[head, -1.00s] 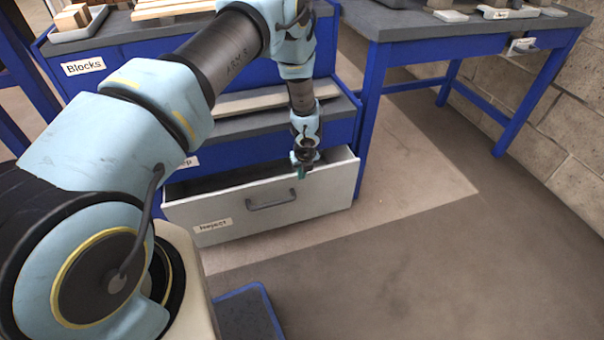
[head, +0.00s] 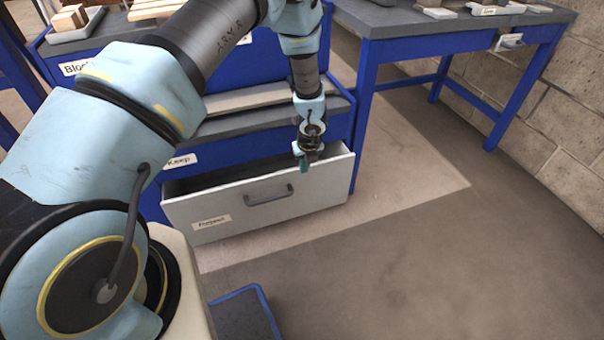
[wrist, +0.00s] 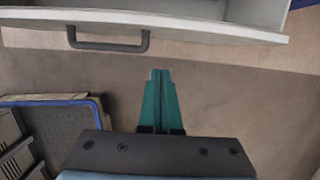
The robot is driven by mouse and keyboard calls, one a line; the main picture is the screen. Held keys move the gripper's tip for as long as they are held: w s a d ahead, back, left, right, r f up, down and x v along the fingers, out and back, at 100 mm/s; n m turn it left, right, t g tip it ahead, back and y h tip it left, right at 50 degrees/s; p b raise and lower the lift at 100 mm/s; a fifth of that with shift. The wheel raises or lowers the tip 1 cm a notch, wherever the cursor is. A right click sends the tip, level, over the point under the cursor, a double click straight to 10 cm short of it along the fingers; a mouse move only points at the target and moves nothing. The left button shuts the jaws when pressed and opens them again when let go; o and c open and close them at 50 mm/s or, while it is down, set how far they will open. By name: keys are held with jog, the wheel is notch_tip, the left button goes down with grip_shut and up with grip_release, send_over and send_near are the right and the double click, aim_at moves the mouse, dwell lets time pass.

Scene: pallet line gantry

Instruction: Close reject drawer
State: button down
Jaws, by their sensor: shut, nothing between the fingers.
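The reject drawer (head: 250,200) is light grey with a dark handle (head: 268,195) and a Reject label. It stands pulled out at the bottom of the blue cabinet, its inside showing behind the front panel. In the wrist view the drawer front (wrist: 200,25) runs across the top, with the handle (wrist: 108,44) at upper left. My gripper (head: 304,166) is shut and empty, its teal fingers (wrist: 161,75) together and pointing at the drawer front. In the head view it overlaps the right part of the panel; in the wrist view a strip of floor shows between the fingertips and the panel.
The Keep drawer (head: 180,162) is above the reject drawer. A blue table (head: 450,25) stands at the right by a block wall (head: 550,110). The floor (head: 400,255) right of the drawer is clear. A blue-edged dark platform (head: 245,315) is at the bottom.

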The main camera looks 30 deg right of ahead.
notch_tip(320, 180, up, 3)
jog(key=t+b, duration=0.2)
jog(key=b, duration=1.2)
send_near(292, 175)
notch_tip(292, 175, down, 6)
jog(key=shift+w+a+f+p, duration=0.1)
jog(key=shift+w+a+p, duration=0.05)
jog(key=shift+w+p, duration=0.35)
jog(key=shift+w+a+f+p, duration=0.1)
jog(key=shift+w+a+p, duration=0.05)
jog(key=shift+w+p, duration=0.3)
